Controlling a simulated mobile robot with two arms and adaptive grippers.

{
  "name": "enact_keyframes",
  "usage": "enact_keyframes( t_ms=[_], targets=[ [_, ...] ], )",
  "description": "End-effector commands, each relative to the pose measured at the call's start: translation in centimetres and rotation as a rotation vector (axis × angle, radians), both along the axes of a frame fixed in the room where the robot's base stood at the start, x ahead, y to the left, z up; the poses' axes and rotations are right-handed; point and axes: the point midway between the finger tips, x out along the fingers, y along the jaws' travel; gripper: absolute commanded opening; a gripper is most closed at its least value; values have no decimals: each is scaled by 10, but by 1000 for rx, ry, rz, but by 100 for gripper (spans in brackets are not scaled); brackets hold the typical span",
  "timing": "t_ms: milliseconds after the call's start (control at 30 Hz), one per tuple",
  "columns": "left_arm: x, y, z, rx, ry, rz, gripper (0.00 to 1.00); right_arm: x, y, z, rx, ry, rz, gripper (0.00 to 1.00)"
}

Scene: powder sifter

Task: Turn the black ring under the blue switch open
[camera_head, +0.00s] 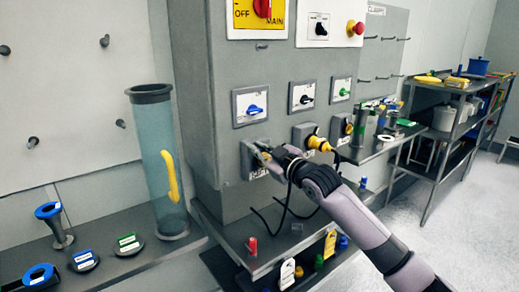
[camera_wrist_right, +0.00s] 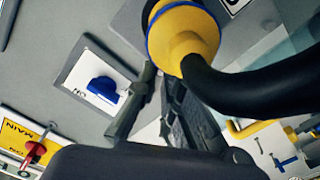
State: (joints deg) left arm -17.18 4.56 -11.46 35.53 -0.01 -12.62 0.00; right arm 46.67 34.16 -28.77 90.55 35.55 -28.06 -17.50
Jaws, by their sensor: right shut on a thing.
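The blue switch (camera_head: 252,109) sits on a white plate on the grey cabinet. It also shows in the wrist view (camera_wrist_right: 103,88). Directly below it is a grey socket box (camera_head: 246,163), partly covered by my right gripper (camera_head: 263,153). In the wrist view the two dark fingers (camera_wrist_right: 161,75) lie close together, shut on what appears to be the ring. My left gripper is out of view.
A shelf (camera_head: 262,262) with tags and small parts lies below. A clear tube (camera_head: 160,140) stands left.

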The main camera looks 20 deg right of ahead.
Motion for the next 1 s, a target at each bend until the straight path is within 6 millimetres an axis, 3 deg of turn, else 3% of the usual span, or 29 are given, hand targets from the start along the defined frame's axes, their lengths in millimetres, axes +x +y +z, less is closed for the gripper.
enact_keyframes(
  t_ms=[167, 200, 500, 833, 1000],
  targets=[
    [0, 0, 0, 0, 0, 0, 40, 0, 0, 0, -2, -1, -1, 0],
    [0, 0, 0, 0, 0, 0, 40, 0, 0, 0, -2, -1, -1, 10],
    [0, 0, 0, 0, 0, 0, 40, 0, 0, 0, 0, 0, 0, 28],
    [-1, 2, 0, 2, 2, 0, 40, -3, -1, 0, 0, 0, 1, 28],
    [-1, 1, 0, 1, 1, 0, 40, -23, -9, -1, -1, 1, 0, 28]
  ],
)
